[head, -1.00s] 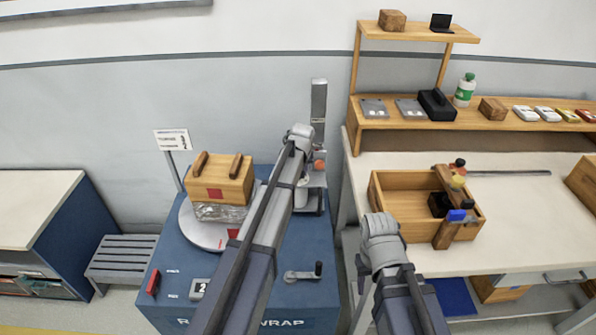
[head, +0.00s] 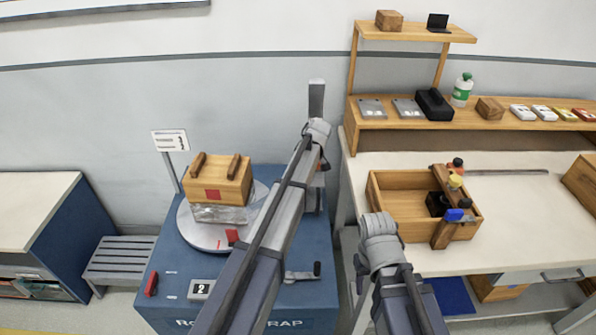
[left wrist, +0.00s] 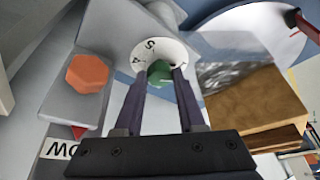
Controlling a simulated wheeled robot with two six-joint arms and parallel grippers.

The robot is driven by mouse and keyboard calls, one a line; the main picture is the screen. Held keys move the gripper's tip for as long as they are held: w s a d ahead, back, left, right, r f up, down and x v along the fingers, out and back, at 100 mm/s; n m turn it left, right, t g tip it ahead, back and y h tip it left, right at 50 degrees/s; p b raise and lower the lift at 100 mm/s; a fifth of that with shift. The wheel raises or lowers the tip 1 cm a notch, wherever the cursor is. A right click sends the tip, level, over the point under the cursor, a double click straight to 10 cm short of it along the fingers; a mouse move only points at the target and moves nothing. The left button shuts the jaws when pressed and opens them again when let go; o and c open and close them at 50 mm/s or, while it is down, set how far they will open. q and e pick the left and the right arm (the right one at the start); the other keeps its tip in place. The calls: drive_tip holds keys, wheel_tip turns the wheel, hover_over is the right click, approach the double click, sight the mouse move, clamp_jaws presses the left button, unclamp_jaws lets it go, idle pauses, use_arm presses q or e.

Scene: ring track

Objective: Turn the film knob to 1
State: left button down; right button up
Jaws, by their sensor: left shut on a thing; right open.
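The film knob, a green hexagonal knob (left wrist: 159,72) on a round white dial (left wrist: 152,48), sits between the dark fingers of my left gripper (left wrist: 160,76) in the left wrist view. My left gripper is shut on it. Dark marks show on the dial, but the fingers hide part of it and I cannot tell the setting. In the head view my left arm hides the knob and gripper. My right gripper (head: 361,268) is a small dark shape beside its arm, by the workbench edge; it is open and holds nothing I can see.
An orange hexagonal knob (left wrist: 87,74) is close left of the green one. The blue wrapping machine (head: 180,262) carries a turntable (head: 188,228) with a wooden crate (head: 222,180) on a wrapped load. The workbench (head: 510,225) at right holds an open wooden box (head: 398,208).

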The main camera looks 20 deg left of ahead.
idle(0.3)
use_arm(q)
drive_tip(key=c, duration=0.5)
unclamp_jaws()
drive_tip(key=p+v, duration=0.7)
drive_tip(key=shift+d+r, duration=0.15)
drive_tip(key=shift+r, duration=0.2)
drive_tip(key=shift+s, duration=0.1)
